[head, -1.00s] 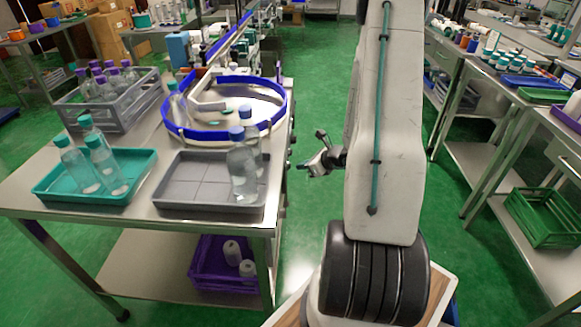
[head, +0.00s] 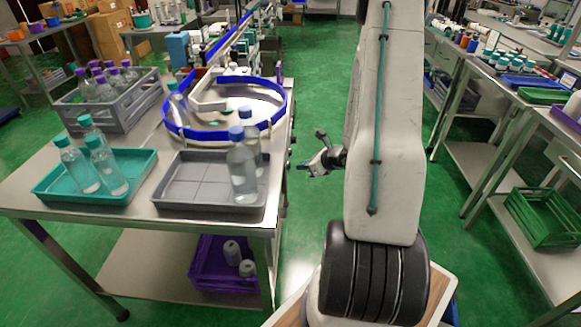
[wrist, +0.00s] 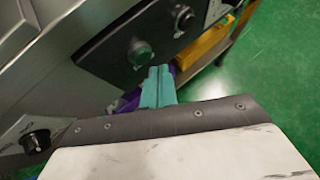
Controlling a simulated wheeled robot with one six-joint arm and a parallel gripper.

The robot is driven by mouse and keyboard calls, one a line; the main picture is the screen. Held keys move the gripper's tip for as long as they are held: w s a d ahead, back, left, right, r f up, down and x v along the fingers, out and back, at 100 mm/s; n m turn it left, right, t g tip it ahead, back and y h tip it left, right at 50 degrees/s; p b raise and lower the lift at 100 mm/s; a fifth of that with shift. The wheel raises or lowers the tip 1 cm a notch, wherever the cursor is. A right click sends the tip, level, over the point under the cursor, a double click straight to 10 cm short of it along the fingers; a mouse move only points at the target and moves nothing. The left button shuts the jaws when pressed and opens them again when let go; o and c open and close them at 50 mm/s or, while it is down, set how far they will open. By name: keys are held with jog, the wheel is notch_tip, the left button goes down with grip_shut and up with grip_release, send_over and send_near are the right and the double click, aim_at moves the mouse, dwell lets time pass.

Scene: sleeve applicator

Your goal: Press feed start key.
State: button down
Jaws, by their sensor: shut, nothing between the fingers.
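In the wrist view my gripper (wrist: 158,88) shows as two teal fingers pressed together, with nothing between them. Just beyond the fingertips is a dark control panel (wrist: 105,62) on a grey metal machine. The panel carries a round dark control (wrist: 140,54) nearest the fingers and a second one (wrist: 184,18) further right. I cannot read any labels, so I cannot tell which is the feed start key. The fingertips look apart from both controls, though the gap is hard to judge. In the head view my gripper (head: 304,167) is small beside the table's right edge.
A black knob (wrist: 36,140) sits on the machine at lower left in the wrist view. A yellow part (wrist: 203,47) lies beyond the panel. In the head view, the steel table (head: 140,210) holds bottles, trays and a blue-rimmed round feeder (head: 280,118). Green floor is clear between tables.

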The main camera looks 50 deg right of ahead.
jog(key=shift+w+a, duration=0.1)
jog(key=shift+w, duration=0.05)
jog(key=shift+w+a, duration=0.2)
